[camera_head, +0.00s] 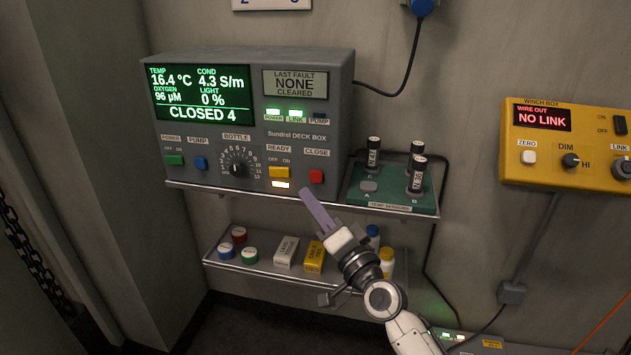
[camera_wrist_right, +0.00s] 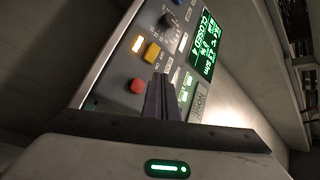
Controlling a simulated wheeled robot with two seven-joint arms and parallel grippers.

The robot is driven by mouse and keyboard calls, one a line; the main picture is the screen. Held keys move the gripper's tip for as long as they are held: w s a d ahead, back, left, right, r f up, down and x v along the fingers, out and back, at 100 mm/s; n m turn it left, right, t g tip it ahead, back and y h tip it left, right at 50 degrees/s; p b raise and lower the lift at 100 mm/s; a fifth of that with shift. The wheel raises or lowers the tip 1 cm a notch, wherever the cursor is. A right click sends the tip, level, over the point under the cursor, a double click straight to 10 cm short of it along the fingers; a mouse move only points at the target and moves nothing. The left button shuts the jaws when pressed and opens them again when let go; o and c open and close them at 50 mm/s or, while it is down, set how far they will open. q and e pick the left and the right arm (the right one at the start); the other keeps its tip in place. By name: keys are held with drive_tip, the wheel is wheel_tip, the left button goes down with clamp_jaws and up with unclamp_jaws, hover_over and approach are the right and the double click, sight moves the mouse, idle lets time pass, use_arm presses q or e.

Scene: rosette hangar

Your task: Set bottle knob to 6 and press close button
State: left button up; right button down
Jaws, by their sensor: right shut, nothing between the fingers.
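The grey deck box (camera_head: 330,90) stands on a wall shelf; its screen (camera_head: 203,94) reads CLOSED 4. The black bottle knob (camera_head: 238,169) sits in a numbered dial; I cannot tell exactly where it points. It also shows in the right wrist view (camera_wrist_right: 168,20). The red close button (camera_head: 316,176) is at the box's lower right, and in the right wrist view (camera_wrist_right: 138,87) it is left of the fingers. My right gripper (camera_head: 306,193) is shut and empty, its fingertips just below and left of the close button in the head view. My left gripper is out of view.
A yellow ready switch (camera_head: 279,172) has a lit lamp below it. A green tray (camera_head: 398,196) with several black-capped sensors stands right of the box. The lower shelf (camera_head: 262,268) holds jars and small boxes. A yellow winch box (camera_head: 560,145) hangs at right.

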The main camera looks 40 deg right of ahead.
sight(309, 175)
drive_tip(key=shift+w+d+b, duration=0.5)
drive_tip(key=shift+w+d, duration=0.95)
drive_tip(key=shift+d, duration=0.2)
idle(0.6)
drive_tip(key=shift+w+d, duration=0.1)
drive_tip(key=shift+d, duration=0.05)
drive_tip(key=shift+w+d, duration=0.15)
drive_tip(key=shift+w+d+b, duration=0.3)
drive_tip(key=shift+d+b, duration=0.05)
drive_tip(key=shift+d, duration=0.05)
idle(1.0)
idle(0.3)
drive_tip(key=shift+s+a+p, duration=0.4)
drive_tip(key=shift+s+a, duration=0.2)
drive_tip(key=shift+a, duration=0.1)
